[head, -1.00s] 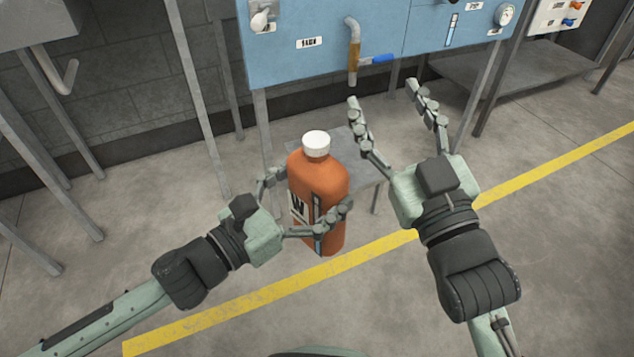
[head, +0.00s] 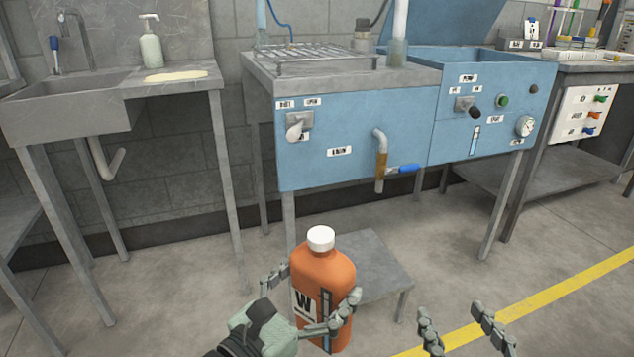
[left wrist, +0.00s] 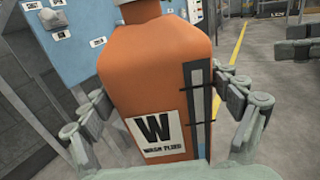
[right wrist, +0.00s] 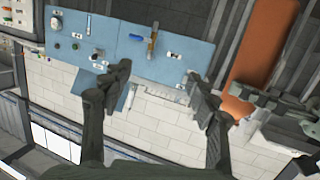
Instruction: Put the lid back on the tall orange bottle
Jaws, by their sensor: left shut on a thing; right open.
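The tall orange bottle (head: 335,268) stands upright in my left gripper, a white lid (head: 320,239) seated on its neck. I cannot tell how tightly the lid sits. My left gripper (head: 312,297) is shut around the bottle's body, fingers on both sides. The left wrist view shows the bottle (left wrist: 155,70) close up, with a "W WASH FLUID" label and a dark level strip; its top is cut off. My right gripper (head: 452,312) is open and empty, right of the bottle and lower in the picture. The bottle (right wrist: 265,45) also shows at the right wrist view's upper right.
A grey low stool (head: 385,262) stands behind the bottle. Beyond it is the blue washing cabinet (head: 355,140) with a pipe and a blue-handled tap (head: 402,169). A sink (head: 65,105) with a soap bottle (head: 150,45) is at left. Floor is free at right.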

